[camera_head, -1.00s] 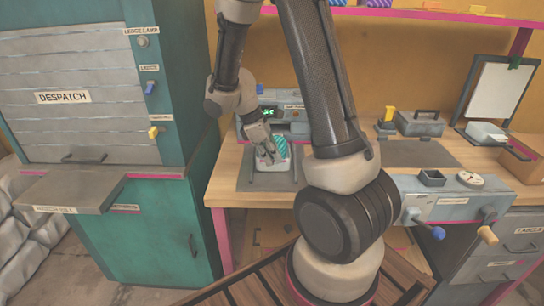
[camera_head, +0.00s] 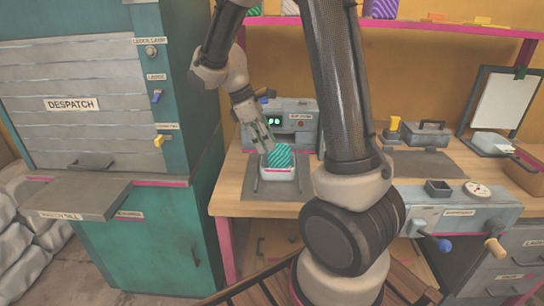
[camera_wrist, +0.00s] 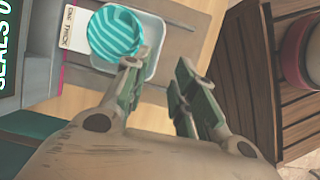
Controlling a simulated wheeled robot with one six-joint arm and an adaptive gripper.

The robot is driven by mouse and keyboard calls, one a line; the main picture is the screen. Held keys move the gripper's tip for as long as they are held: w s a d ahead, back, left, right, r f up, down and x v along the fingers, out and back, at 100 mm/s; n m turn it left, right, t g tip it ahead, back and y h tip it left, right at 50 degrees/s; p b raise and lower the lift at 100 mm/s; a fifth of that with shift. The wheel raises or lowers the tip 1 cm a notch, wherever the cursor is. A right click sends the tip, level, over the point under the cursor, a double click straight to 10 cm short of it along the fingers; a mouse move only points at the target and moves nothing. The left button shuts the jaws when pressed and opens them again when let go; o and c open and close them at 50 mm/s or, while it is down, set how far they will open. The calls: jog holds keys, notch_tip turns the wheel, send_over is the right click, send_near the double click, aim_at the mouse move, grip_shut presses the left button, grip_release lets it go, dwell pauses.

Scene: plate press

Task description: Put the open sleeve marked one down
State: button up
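A teal-striped sleeve (camera_head: 279,155) sits in a white tray (camera_head: 279,175) on the bench; in the wrist view the sleeve (camera_wrist: 116,33) looks round and lies inside the tray (camera_wrist: 157,30). A white label reading "ONE THICK" (camera_wrist: 72,29) is along one side of the tray in the wrist view. My gripper (camera_head: 265,142) is above and left of the sleeve in the head view. In the wrist view my gripper (camera_wrist: 160,68) has its fingers apart, with nothing between them. The sleeve lies beyond the left finger, which appears clear of it.
A grey machine with a green display (camera_head: 290,122) stands behind the tray. The tray rests on a dark grey mat (camera_head: 250,187). A teal despatch cabinet (camera_head: 165,225) with a protruding sill stands left. A grey press-like unit (camera_head: 455,215) with blue and tan handles is at right.

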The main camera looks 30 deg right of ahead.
jog(key=s+r+m+t+y, duration=0.2)
jog(key=s+r+m, duration=0.3)
jog(key=s, duration=0.4)
jog(key=s+r+m+t+y, duration=0.1)
jog(key=s+r+m+t, duration=0.3)
jog(key=s, duration=0.5)
notch_tip(320, 180, up, 4)
jog(key=shift+s+f+m+t+y, duration=0.15)
jog(key=shift+f+m+t+y, duration=0.2)
jog(key=shift+m, duration=0.75)
jog(key=shift+r, duration=0.1)
